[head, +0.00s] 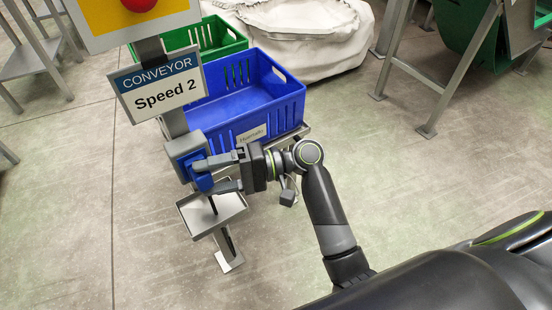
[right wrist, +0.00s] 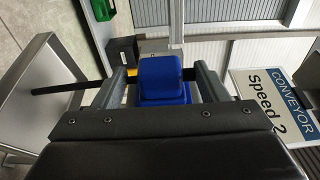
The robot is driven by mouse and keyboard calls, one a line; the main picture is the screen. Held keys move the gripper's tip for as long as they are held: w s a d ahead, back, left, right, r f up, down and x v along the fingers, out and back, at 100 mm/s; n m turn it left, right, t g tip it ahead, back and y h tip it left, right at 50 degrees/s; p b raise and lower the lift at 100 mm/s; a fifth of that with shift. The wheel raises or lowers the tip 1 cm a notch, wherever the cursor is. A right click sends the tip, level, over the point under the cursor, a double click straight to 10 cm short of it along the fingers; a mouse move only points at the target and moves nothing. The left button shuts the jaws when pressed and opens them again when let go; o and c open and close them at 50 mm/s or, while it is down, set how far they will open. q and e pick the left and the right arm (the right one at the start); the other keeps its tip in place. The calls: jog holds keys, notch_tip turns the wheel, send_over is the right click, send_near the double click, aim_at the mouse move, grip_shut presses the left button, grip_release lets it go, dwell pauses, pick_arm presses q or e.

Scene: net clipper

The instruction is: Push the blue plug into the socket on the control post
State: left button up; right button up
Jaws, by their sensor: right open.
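The control post (head: 174,122) stands left of centre in the head view. A grey-blue socket box (head: 185,150) is mounted on it, below the sign. The blue plug (head: 203,181) is at the front of this box; how far it sits in the socket is hidden. In the right wrist view the blue plug (right wrist: 160,78) lies between my finger pads, with a gap on each side. My right gripper (head: 219,174) is open, its fingers on either side of the plug. A black cable (right wrist: 62,88) runs off to the left in the wrist view. My left gripper is out of view.
A small metal tray (head: 231,207) is on the post just below the plug. A blue crate (head: 226,113) stands behind my right gripper, with a green crate (head: 228,48) beyond. A "Conveyor Speed 2" sign (head: 160,84) hangs above. The floor (head: 410,180) to the right is clear.

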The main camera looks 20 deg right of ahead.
jog(key=shift+d, duration=0.4)
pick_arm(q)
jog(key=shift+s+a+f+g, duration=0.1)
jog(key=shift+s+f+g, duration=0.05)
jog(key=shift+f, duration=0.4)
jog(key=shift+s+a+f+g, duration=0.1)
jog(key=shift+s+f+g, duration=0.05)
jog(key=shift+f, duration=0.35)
pick_arm(e)
jog(key=s+d, duration=0.1)
jog(key=d, duration=1.5)
jog(key=shift+s+d, duration=0.25)
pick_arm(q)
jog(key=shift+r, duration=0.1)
